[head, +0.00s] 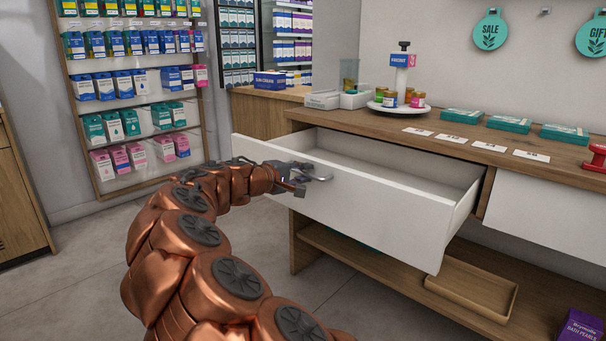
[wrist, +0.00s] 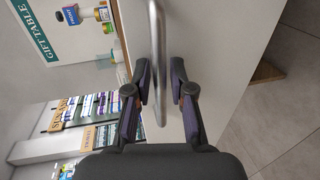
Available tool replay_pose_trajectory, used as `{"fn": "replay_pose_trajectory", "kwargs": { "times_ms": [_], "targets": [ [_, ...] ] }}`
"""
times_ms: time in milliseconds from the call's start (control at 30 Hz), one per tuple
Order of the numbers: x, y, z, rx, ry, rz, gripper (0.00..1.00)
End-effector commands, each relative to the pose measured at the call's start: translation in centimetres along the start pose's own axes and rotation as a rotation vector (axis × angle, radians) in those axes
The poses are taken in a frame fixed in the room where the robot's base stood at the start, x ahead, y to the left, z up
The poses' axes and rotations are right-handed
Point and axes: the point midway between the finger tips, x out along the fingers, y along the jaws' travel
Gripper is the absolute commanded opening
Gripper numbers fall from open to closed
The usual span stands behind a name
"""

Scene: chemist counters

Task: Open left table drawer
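The left table drawer (head: 370,200) is white and stands pulled well out of the wooden table (head: 390,127) in the head view. Its inside shows and looks empty. Its curved metal handle (head: 320,178) is on the front panel. My gripper (head: 298,183) is at the handle. In the wrist view, the handle (wrist: 158,50) runs between the two fingers of my gripper (wrist: 161,85), with a visible gap on the right side of the bar. The fingers stand apart, around the handle rather than closed tight on it. The white drawer front (wrist: 205,60) fills the middle behind.
A round display stand (head: 398,108) with jars and several teal boxes (head: 508,124) sit on the tabletop. A wooden tray (head: 470,288) and a purple box (head: 580,327) are on the lower shelf. Product shelves (head: 130,85) stand at the back left. The floor (head: 80,270) at left is clear.

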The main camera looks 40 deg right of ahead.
Motion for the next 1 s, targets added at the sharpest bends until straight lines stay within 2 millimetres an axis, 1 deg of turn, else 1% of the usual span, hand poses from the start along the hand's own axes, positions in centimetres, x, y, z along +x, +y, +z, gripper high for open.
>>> {"fn": "replay_pose_trajectory", "kwargs": {
  "times_ms": [167,267,600,700,833,1000],
  "targets": [
    [-1.2,0.1,-0.1,0.001,0.003,0.001,0.22],
    [-2.7,0.1,-0.2,0.002,0.006,0.001,0.22],
    [-8.9,0.0,-0.1,0.0,0.005,0.001,0.22],
    [-10.2,0.0,-0.1,0.001,0.001,0.0,0.22],
    [-11.4,0.0,0.0,0.0,0.002,0.001,0.22],
    [-11.9,0.0,0.0,0.0,0.0,0.0,0.22]
  ]
}}
